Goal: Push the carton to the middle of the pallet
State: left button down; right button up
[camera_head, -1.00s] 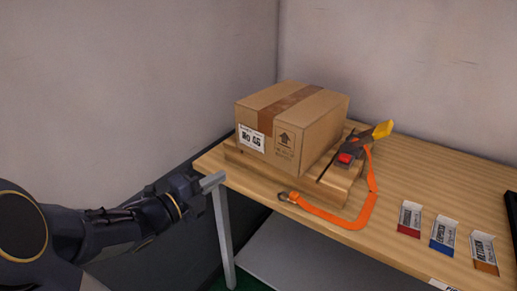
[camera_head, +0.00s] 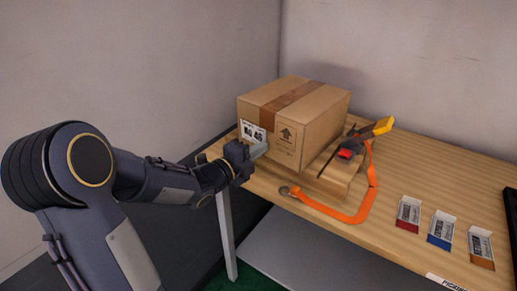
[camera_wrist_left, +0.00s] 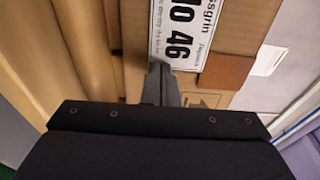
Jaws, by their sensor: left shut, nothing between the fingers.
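A brown cardboard carton (camera_head: 310,125) with a tape strip and a white label sits on a small wooden pallet (camera_head: 335,177), toward its left and back side. My left gripper (camera_head: 258,151) is shut and empty. Its tips are at the carton's near left side, just below the label, and partly cover that side. In the left wrist view the shut fingers (camera_wrist_left: 161,84) point at the carton's side (camera_wrist_left: 230,22) beneath the label; whether they touch it I cannot tell. Pallet slats (camera_wrist_left: 85,40) show at the left there. My right gripper is not in view.
A strap tensioner (camera_head: 350,148) with a yellow handle lies on the pallet's right part, its orange strap (camera_head: 350,217) looping onto the wooden table (camera_head: 440,170). Several small labelled boxes (camera_head: 440,230) stand at the right. Walls rise behind and left.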

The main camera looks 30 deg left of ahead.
aim_at(273, 143)
pick_arm(q)
jog(key=b+x, duration=0.4)
jog(key=x, duration=0.1)
jog(key=shift+w+d+f+b, duration=0.15)
jog(key=shift+w+f+b, duration=0.05)
jog(key=shift+w+b, duration=0.1)
jog(key=shift+w+r, duration=0.2)
jog(key=shift+w, duration=0.1)
